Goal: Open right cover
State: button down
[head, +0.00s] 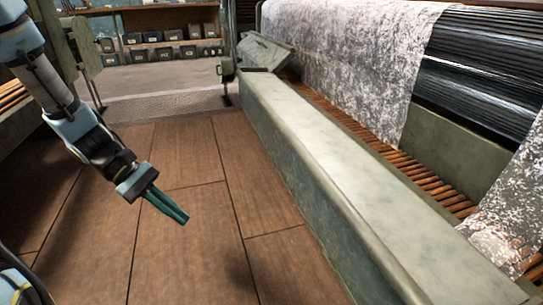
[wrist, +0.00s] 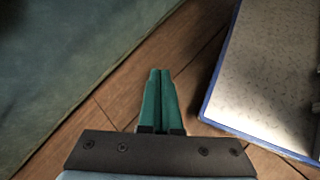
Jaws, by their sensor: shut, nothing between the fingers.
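My gripper (head: 184,217) has teal fingers and is shut and empty. It hangs over the wooden floor, left of and apart from a long grey-green housing (head: 318,140). The fingers also show closed together in the wrist view (wrist: 160,75). A grey-green, box-like piece with a slanted top (head: 266,50) sits at the far end of the housing. I cannot tell which part is the right cover, and no handle is clear on the long housing.
Mottled grey cloth (head: 345,55) hangs behind the housing, over brown slats (head: 440,190) and beside a dark ribbed roller (head: 480,65). Shelves with small bins (head: 165,50) stand at the back. The wooden floor (head: 190,150) left of the housing is clear.

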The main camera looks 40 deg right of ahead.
jog(key=w+d+f+n+h+b, duration=0.25)
jog(key=d+n+h, duration=0.35)
jog(key=d+h, duration=0.3)
jog(key=w+d+f+n+h+b, duration=0.25)
jog(key=d+n+h, duration=0.25)
jog(key=d+h, duration=0.45)
jog(key=s+d+r+y+b, duration=0.1)
jog(key=s+d+r+b, duration=0.2)
jog(key=d+r, duration=0.6)
jog(key=shift+d+r+y+b, duration=0.2)
jog(key=shift+d+y+b, duration=0.25)
jog(key=shift+b, duration=0.45)
jog(key=shift+s+r, duration=0.1)
